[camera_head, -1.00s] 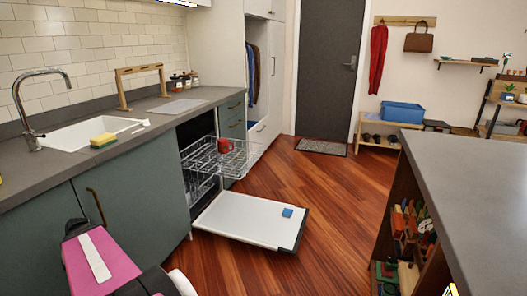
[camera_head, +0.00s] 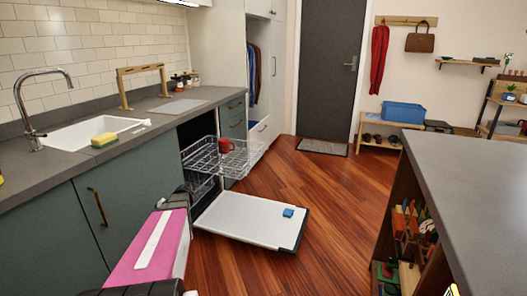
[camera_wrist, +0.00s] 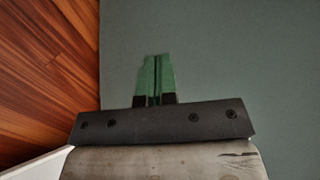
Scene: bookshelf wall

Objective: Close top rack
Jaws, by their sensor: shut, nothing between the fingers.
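The top rack (camera_head: 228,160) is a wire basket pulled out of the dishwasher under the counter, with a red mug (camera_head: 226,146) on it. The dishwasher door (camera_head: 245,222) is folded down flat, low over the floor, with a small blue item (camera_head: 288,212) on it. My pink arm reaches from the bottom of the head view toward the dishwasher's left side. My gripper (camera_wrist: 155,78) shows in the wrist view with its green fingers together and empty, against a plain grey-green surface. Its fingertips cannot be made out in the head view, so its distance to the rack is unclear.
The counter with sink (camera_head: 95,132) and yellow sponge (camera_head: 104,139) runs along the left. A grey-topped island (camera_head: 470,180) with filled shelves stands at right. The wooden floor (camera_head: 340,220) between is clear. The low open door juts into this space.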

